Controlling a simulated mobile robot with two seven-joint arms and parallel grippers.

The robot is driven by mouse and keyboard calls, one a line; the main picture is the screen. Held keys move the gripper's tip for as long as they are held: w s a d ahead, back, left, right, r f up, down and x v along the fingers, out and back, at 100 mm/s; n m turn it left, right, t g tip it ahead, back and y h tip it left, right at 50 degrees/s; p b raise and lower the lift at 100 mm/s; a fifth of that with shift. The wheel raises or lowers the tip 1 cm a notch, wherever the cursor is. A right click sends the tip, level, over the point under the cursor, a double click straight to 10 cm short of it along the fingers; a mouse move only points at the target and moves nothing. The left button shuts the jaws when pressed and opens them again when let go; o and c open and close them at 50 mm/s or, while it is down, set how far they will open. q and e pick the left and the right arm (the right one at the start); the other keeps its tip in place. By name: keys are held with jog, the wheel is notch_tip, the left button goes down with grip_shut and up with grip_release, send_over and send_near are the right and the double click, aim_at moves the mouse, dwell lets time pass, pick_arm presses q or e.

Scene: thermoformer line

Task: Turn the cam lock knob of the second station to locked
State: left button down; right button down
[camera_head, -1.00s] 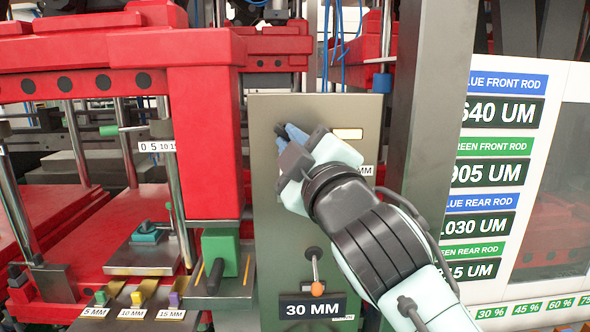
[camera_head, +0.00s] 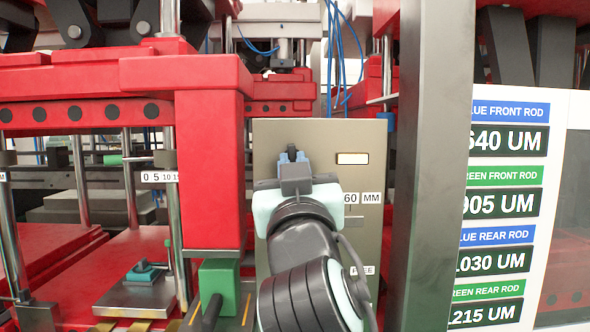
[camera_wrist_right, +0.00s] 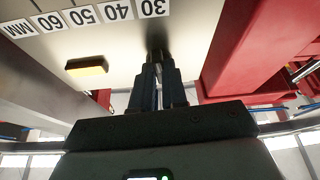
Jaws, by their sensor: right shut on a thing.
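The station's grey panel (camera_head: 262,140) stands in the middle of the head view, with a pale lit lamp (camera_head: 353,158) near its top. My right gripper (camera_head: 293,162) is shut on a black knob (camera_head: 292,151) on the upper panel. In the right wrist view, the fingers (camera_wrist_right: 157,88) close around the dark knob (camera_wrist_right: 157,55), beside the 30 end of a printed scale (camera_wrist_right: 95,15). A FREE label (camera_head: 362,270) shows beside my right arm, which hides the lower panel. I cannot tell which knob is the cam lock. My left gripper is out of view.
A red machine post (camera_head: 208,170) stands close left of the panel, above a green block (camera_head: 220,285) with a black handle. A grey column (camera_head: 425,170) and a readout board (camera_head: 505,140) stand to the right. Blue cables (camera_head: 340,55) hang behind.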

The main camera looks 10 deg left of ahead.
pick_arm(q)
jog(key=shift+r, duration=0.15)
pick_arm(e)
jog(key=shift+r+m+h, duration=0.1)
jog(key=shift+m+h, duration=0.3)
jog(key=shift+m, duration=0.5)
jog(key=c, duration=1.2)
grip_release()
jog(key=shift+o, duration=0.2)
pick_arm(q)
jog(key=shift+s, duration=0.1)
pick_arm(e)
jog(key=shift+f, duration=0.2)
